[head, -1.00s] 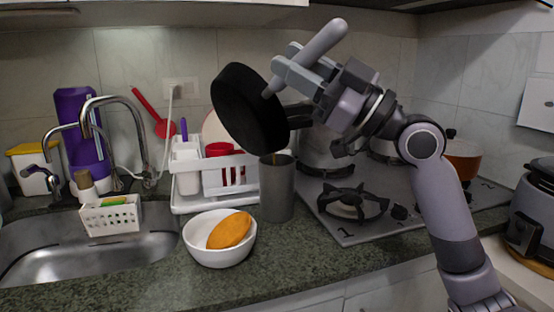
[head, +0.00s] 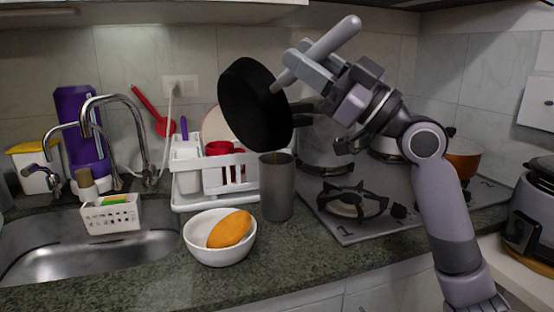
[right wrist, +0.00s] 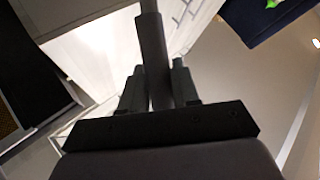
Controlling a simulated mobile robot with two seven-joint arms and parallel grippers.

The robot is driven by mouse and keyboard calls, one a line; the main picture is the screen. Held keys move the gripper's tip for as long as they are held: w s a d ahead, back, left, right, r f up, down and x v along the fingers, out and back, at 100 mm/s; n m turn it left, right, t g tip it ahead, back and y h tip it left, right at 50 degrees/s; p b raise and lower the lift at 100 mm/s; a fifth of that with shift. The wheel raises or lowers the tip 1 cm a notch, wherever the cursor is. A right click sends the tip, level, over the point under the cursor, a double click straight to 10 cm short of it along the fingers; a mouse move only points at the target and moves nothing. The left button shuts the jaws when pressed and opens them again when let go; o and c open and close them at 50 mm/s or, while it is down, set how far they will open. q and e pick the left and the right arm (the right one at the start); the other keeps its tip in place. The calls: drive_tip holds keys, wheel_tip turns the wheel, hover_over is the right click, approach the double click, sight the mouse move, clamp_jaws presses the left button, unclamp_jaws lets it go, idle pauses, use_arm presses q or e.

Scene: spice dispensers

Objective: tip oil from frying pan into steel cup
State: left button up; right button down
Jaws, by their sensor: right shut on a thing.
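The black frying pan (head: 254,105) is tipped steeply, nearly on edge, above the steel cup. My right gripper (head: 302,70) is shut on the pan's handle, up and to the right of the pan. In the right wrist view a dark bar, seemingly the handle (right wrist: 154,62), runs between the fingers. The grey steel cup (head: 277,193) stands upright on the counter just under the pan's lowest rim. A thin brownish trace of oil (head: 276,158) shows at the cup's mouth; the level inside is hidden. My left gripper is not in view.
A white bowl (head: 203,251) with an orange-yellow item stands left of the cup. A white dish rack (head: 215,190) is behind it. The gas stove (head: 345,233) with pots is to the right; the sink (head: 90,255) is at left.

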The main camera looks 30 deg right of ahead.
drive_tip(key=s+a+f+n+g+h+p, duration=0.1)
drive_tip(key=a+f+n+g+h+p, duration=0.1)
drive_tip(key=a+f+n+g, duration=0.5)
drive_tip(key=s+a+f+n+g+h+p, duration=0.1)
drive_tip(key=s+a+f+n+g+p, duration=0.1)
drive_tip(key=a+f+n, duration=0.8)
use_arm(q)
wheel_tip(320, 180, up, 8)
drive_tip(key=p, duration=0.5)
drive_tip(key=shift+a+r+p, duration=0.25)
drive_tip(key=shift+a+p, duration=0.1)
drive_tip(key=shift+p, duration=0.05)
use_arm(e)
drive_tip(key=a+r+m, duration=0.2)
drive_tip(key=a+r, duration=0.1)
drive_tip(key=a, duration=0.1)
drive_tip(key=shift+r+m, duration=0.3)
drive_tip(key=shift+r, duration=0.05)
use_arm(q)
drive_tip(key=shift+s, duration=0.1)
